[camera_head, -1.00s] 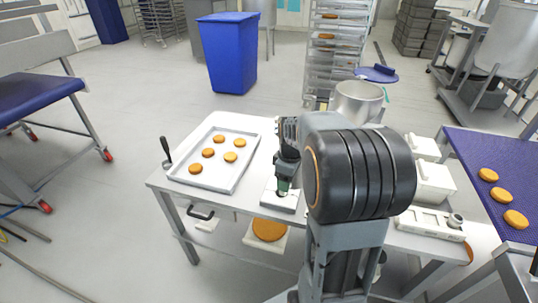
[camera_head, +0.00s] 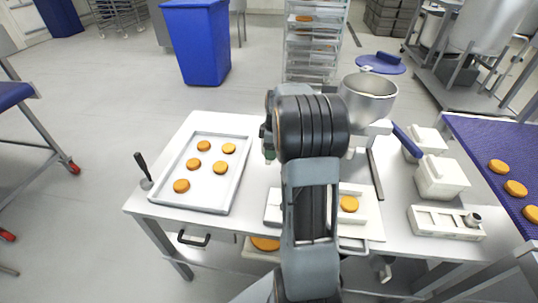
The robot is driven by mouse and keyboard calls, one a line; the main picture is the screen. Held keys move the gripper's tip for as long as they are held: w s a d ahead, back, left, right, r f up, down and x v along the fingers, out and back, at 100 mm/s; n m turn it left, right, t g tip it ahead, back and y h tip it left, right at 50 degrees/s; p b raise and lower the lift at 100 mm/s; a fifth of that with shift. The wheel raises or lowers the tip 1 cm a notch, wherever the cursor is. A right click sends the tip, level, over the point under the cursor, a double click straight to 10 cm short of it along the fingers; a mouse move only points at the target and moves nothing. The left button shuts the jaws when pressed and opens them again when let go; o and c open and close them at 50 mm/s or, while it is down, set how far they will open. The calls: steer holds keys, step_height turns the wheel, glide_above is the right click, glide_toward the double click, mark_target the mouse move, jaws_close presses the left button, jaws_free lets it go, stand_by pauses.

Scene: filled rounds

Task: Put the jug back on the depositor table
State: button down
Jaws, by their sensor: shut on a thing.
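My arm stands in front of the work table and hides much of its middle. My gripper (camera_head: 268,144) shows only in part, at the left side of my arm above the table. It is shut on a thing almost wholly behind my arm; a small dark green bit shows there. This is likely the jug, but its shape is hidden and no other jug is visible. The depositor, with its round steel hopper (camera_head: 369,92) and blue lever (camera_head: 407,141), stands just right of my arm. The white table (camera_head: 178,214) is below.
A tray (camera_head: 212,196) with several orange-brown rounds lies at the left, beside a black-handled tool (camera_head: 143,168). White boxes (camera_head: 440,177) and a white holder (camera_head: 445,224) stand at the right. A blue conveyor (camera_head: 500,150) borders the right side. A blue bin (camera_head: 197,45) stands behind.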

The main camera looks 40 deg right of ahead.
steer(key=w+f, duration=0.1)
steer(key=w+d+f, duration=0.1)
steer(key=f, duration=0.1)
steer(key=w+f, duration=0.1)
steer(key=shift+w+d+f, duration=0.2)
steer(key=shift+d+f, duration=0.1)
steer(key=shift+f, duration=0.1)
steer(key=shift+f+p, duration=0.3)
steer(key=shift+f, duration=1.2)
steer(key=shift+f, duration=0.1)
steer(key=shift+c, duration=1)
jaws_free()
step_height(320, 180, up, 11)
steer(key=s+a+r+m, duration=0.1)
steer(key=s+a+r, duration=0.2)
steer(key=a+r, duration=0.15)
steer(key=s+a+m+t, duration=0.2)
steer(key=s+a+m, duration=0.6)
steer(key=s+a, duration=0.9)
steer(key=shift+a+f+m+t+h, duration=0.35)
steer(key=shift+a+m+t+h, duration=0.05)
steer(key=shift+a, duration=0.3)
